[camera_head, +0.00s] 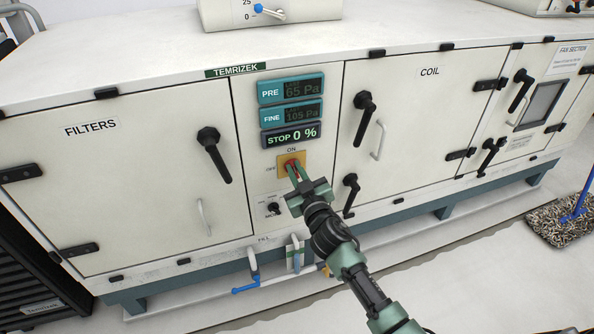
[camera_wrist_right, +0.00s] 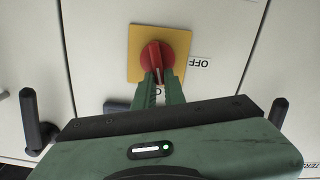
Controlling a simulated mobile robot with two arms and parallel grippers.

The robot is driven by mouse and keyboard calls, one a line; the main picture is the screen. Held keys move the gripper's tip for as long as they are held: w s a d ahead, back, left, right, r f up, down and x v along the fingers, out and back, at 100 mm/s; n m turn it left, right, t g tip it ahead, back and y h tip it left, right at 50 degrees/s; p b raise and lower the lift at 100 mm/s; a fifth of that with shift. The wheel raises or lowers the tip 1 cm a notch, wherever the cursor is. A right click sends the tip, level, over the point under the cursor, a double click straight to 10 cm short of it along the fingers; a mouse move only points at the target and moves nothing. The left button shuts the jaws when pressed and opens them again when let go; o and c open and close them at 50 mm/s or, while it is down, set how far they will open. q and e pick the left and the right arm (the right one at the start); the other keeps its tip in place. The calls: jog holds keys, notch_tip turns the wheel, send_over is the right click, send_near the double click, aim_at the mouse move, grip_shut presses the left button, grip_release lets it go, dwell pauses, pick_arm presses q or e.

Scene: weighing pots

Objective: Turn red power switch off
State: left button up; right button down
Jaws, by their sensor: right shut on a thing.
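The red power switch (camera_head: 291,164) is a round red knob on a yellow plate (camera_head: 281,168) on the panel of the white cabinet. It also shows in the right wrist view (camera_wrist_right: 172,50). The label ON stands above the plate and OFF to its left in the head view. My right gripper (camera_head: 295,172) is shut on the knob's raised handle, one green finger on each side, as the right wrist view (camera_wrist_right: 159,76) shows. The handle looks about upright in the wrist view; the fingers partly hide it. My left gripper is not in view.
Above the switch, a display (camera_head: 291,136) reads "STOP 0 %", under PRE and FINE pressure displays. Black door handles (camera_head: 214,155) (camera_head: 364,118) stick out on both sides. A small black knob (camera_head: 273,208) sits below. A blue-handled pipe (camera_head: 252,275) runs along the base.

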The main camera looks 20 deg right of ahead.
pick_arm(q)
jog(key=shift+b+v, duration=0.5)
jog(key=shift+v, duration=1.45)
pick_arm(e)
jog(key=shift+a+f+n, duration=0.25)
jog(key=shift+f+n, duration=0.1)
jog(key=shift+n, duration=2.1)
jog(key=shift+a+f+n, duration=0.25)
jog(key=shift+f+n, duration=0.05)
jog(key=shift+n, duration=2.2)
jog(key=shift+a+f+n, duration=0.25)
jog(key=shift+f+n, duration=0.1)
jog(key=shift+n, duration=2.1)
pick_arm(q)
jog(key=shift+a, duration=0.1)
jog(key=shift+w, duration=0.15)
pick_arm(e)
jog(key=c, duration=1.5)
grip_release()
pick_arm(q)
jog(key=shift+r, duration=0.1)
pick_arm(e)
jog(key=shift+s, duration=0.15)
